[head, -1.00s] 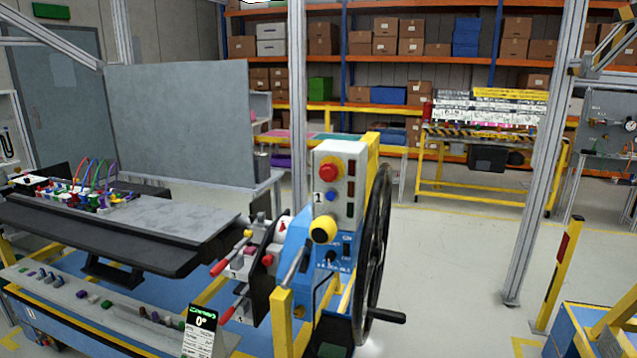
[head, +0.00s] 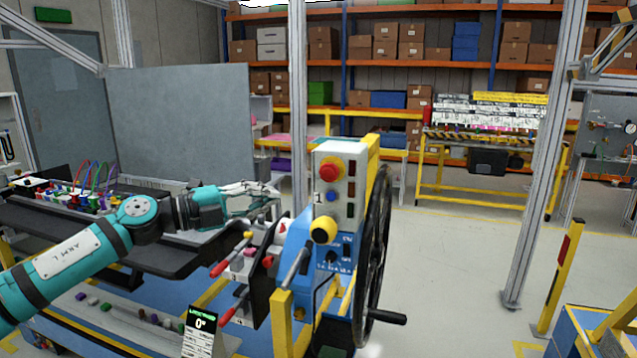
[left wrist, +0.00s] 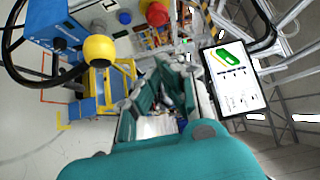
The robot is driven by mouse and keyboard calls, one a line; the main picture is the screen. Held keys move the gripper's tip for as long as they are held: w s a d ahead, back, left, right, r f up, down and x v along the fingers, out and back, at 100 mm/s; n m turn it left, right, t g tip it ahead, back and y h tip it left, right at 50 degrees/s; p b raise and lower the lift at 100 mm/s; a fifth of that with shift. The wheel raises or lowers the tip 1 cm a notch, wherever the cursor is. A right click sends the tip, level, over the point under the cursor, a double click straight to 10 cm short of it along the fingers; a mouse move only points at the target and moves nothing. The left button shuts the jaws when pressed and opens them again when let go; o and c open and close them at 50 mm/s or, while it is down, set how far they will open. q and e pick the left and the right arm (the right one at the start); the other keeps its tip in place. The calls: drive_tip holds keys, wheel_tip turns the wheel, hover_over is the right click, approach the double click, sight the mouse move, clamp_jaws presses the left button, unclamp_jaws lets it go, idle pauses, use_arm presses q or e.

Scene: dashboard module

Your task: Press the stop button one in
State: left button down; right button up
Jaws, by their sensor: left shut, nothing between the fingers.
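The red stop button (head: 331,168) sits on a yellow ring at the top of the light grey control panel (head: 325,217), which is marked "1". A red knob, which looks like the same button, shows in the left wrist view (left wrist: 155,13) at the top edge. My left gripper (head: 272,193) is shut and empty. In the head view it appears left of the panel and a little lower than the button, apart from it. Its fingers also show in the left wrist view (left wrist: 162,78). My right gripper is in neither view.
A blue button (head: 331,196) and a yellow knob (head: 322,230) lie below the red button. A large black handwheel (head: 373,250) stands right of the panel. Levers with red handles (head: 220,268) stick out below my left gripper. A grey board (head: 180,120) stands behind.

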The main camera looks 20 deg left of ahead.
sight(328, 173)
use_arm(q)
drive_tip(key=shift+s+r, duration=0.25)
drive_tip(key=p+x, duration=0.1)
drive_tip(key=x, duration=0.3)
drive_tip(key=w+a+p+x, duration=0.1)
drive_tip(key=p+x, duration=0.1)
drive_tip(key=x, duration=0.2)
drive_tip(key=p+x, duration=0.2)
drive_tip(key=x, duration=0.2)
drive_tip(key=shift+w, duration=0.8)
